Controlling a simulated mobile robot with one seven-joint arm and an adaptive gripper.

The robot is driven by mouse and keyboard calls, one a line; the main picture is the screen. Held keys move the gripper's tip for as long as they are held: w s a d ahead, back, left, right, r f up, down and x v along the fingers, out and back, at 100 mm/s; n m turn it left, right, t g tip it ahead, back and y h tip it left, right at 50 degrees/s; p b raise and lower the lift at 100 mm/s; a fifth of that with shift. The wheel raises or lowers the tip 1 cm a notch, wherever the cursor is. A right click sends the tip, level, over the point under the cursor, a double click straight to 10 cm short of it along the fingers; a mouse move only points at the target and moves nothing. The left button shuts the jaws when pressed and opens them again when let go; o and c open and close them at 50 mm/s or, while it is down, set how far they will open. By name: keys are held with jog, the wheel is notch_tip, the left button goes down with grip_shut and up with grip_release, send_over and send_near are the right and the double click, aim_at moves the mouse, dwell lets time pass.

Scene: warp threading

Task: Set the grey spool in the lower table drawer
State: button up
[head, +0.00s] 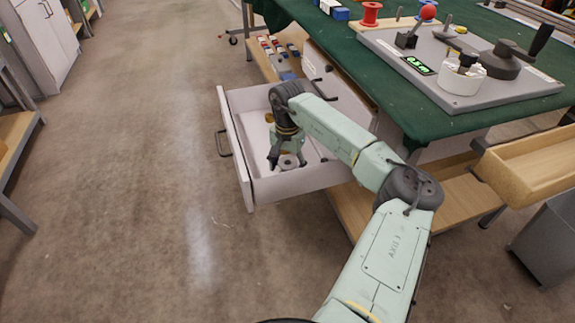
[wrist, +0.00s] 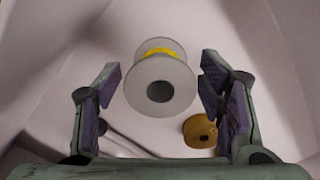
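The grey spool (wrist: 160,88), with yellow thread on its core, lies between the fingers of my gripper (wrist: 162,95) in the wrist view. Gaps show on both sides of it, so the fingers are open and apart from it. In the head view my gripper (head: 288,158) reaches down inside the open lower table drawer (head: 240,150), with the grey spool (head: 289,162) under it. The spool appears to be in the drawer, but whether it touches the floor is hard to tell.
A brown-yellow spool (wrist: 200,131) lies in the drawer beside the right finger. The green table (head: 400,90) carries a grey machine panel (head: 470,50) and a red spool (head: 371,14). A wooden tray (head: 530,165) juts out at right. Open floor (head: 130,200) lies left of the drawer.

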notch_tip(320, 180, up, 12)
jog(key=shift+r, duration=0.15)
dwell(0.6)
